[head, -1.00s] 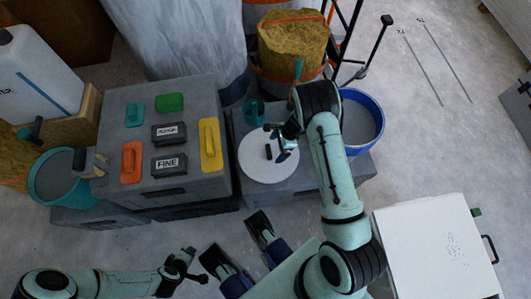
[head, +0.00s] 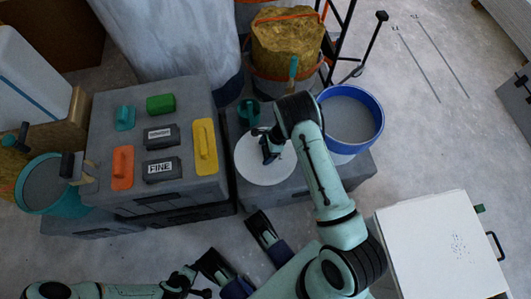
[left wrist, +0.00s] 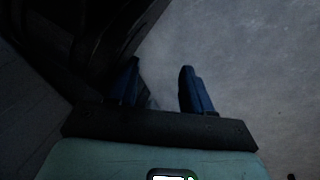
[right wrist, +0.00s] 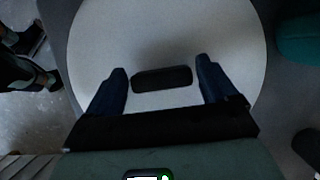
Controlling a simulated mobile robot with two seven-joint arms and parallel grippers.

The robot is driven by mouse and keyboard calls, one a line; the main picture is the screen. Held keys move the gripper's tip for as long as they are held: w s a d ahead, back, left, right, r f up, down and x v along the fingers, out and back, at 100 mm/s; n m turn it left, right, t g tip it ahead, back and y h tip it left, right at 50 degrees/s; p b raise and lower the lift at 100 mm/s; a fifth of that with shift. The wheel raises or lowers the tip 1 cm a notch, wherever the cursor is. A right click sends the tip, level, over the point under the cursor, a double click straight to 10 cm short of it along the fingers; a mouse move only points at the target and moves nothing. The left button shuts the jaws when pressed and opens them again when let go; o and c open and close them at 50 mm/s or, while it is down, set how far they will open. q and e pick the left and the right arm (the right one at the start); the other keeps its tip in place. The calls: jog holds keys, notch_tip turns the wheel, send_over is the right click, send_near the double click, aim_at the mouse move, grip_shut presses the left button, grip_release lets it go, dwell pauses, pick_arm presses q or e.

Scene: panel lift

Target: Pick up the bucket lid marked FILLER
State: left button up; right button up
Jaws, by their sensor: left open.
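The bucket lid is a round white disc (head: 250,170) with a short dark bar handle, lying on a grey case in the head view. Its white face also fills much of the right wrist view (right wrist: 165,25), with the handle (right wrist: 162,78) at its middle. I can read no FILLER mark on it. My right gripper (head: 268,155) is over the lid. In the right wrist view its two fingers (right wrist: 160,66) are apart, on either side of the handle, with gaps at both ends. My left gripper (left wrist: 160,68) is open and empty, low over the floor side.
Left of the lid stands a grey case (head: 105,155) with coloured sanding blocks on top. A blue-rimmed bucket (head: 350,118) stands right of the lid, a small teal cup (head: 249,112) behind it. A white-topped box (head: 440,245) is at lower right. Open floor lies beyond.

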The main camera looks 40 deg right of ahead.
jog(key=c, duration=0.7)
